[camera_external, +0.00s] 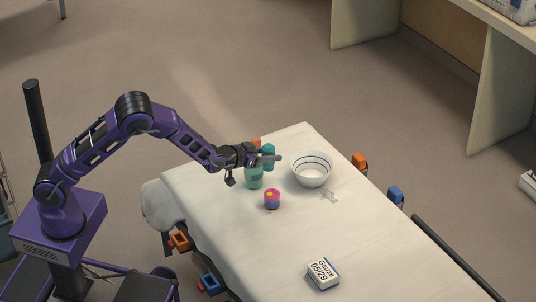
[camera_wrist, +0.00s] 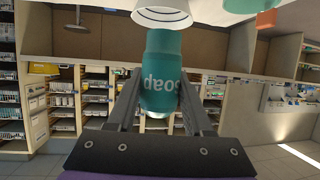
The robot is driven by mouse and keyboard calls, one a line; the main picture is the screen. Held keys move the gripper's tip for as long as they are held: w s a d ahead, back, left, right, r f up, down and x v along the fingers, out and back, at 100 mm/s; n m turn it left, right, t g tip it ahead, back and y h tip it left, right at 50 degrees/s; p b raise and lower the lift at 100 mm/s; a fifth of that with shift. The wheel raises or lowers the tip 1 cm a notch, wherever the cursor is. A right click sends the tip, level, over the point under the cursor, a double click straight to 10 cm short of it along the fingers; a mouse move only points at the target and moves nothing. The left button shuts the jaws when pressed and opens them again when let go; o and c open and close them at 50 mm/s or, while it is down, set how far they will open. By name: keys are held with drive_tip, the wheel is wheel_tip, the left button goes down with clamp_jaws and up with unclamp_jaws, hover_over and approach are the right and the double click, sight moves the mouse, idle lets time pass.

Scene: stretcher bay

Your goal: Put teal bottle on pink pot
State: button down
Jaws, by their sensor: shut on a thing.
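The teal bottle (camera_external: 268,151), marked "soap", is between the fingers of my gripper (camera_external: 270,160), above the stretcher. In the wrist view the teal bottle (camera_wrist: 162,75) fills the space between the fingertips of my gripper (camera_wrist: 158,100), its lettering upside down in the picture. My gripper is shut on it. The small pink pot (camera_external: 272,202), with a purple-blue lower part and a yellow spot on top, stands on the white stretcher (camera_external: 225,216), below and nearer the camera than the gripper. I do not see the pot in the wrist view.
A paler green bottle (camera_external: 253,180) with an orange top stands close behind the pot, partly hidden by my gripper. A white bowl (camera_external: 312,173) is to the right, with a small pale item (camera_external: 329,196) beside it. A gauze box (camera_external: 323,273) lies toward the front; the sheet between is clear.

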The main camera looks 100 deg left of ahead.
drive_tip(key=shift+w+d, duration=0.15)
drive_tip(key=shift+w, duration=0.35)
wheel_tip(320, 180, down, 9)
drive_tip(key=shift+w+f+b, duration=0.15)
drive_tip(key=shift+f+b, duration=0.05)
drive_tip(key=shift+b, duration=0.55)
drive_tip(key=shift+f, duration=0.15)
drive_tip(key=shift+c, duration=1.5)
unclamp_jaws()
drive_tip(key=shift+d, duration=0.1)
drive_tip(key=p+v, duration=0.1)
drive_tip(key=v, duration=1.1)
drive_tip(key=shift+w, duration=0.1)
